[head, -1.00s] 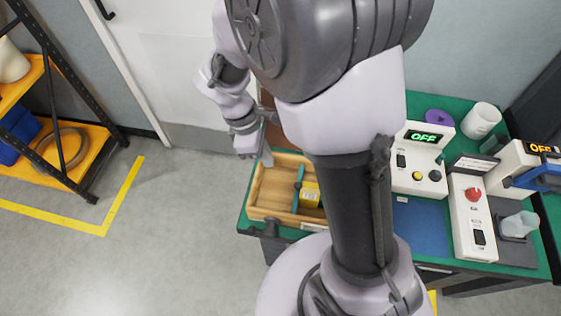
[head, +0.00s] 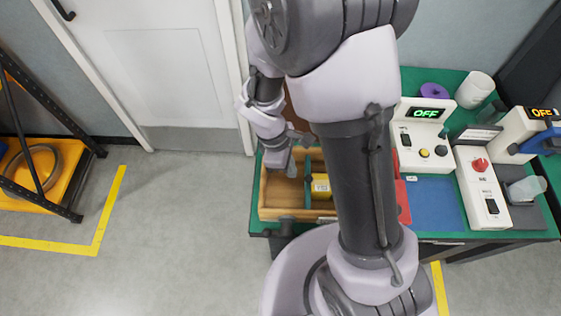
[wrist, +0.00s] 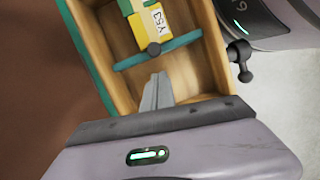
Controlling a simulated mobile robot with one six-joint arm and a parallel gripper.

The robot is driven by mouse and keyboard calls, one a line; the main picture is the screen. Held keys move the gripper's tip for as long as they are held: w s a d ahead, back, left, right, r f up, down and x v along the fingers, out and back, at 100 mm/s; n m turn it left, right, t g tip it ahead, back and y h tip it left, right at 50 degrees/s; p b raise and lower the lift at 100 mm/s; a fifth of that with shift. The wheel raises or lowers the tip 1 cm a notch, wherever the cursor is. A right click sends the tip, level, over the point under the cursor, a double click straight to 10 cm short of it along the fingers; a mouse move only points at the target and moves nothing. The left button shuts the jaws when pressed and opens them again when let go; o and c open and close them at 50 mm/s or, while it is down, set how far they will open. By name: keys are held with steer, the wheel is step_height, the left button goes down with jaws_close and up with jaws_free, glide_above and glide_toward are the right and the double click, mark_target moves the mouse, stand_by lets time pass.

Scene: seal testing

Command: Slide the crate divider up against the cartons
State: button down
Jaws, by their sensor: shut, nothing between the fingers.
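The wooden crate (head: 262,200) sits on the left end of the green table. The teal divider (head: 307,186) stands across it, with a dark knob on it in the wrist view. A yellow carton (head: 321,187) marked Y53 lies just beyond the divider (wrist: 190,40); the carton also shows in the wrist view (wrist: 152,24). Whether they touch is unclear. My gripper (head: 291,170) is over the crate's empty left part; its fingers (wrist: 158,80) are shut and empty, pointing at the divider with a small gap in the picture. My arm hides the crate's right end.
Right of my arm are a red tray (head: 403,202), a blue mat (head: 434,204) and a white device reading OFF (head: 423,145). A white unit with a red knob (head: 481,185) stands further right. A white door (head: 170,70) is behind open floor at the left.

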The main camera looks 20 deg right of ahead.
mark_target(307, 177)
steer(key=shift+s+d+f, duration=0.1)
steer(key=shift+s+d, duration=0.15)
steer(key=shift+d, duration=0.25)
steer(key=shift+s+d+f, duration=0.1)
steer(key=shift+s+d, duration=0.15)
steer(key=shift+d, duration=0.2)
steer(key=shift+s+d+f, duration=0.1)
steer(key=shift+s+d, duration=0.3)
steer(key=shift+d, duration=0.35)
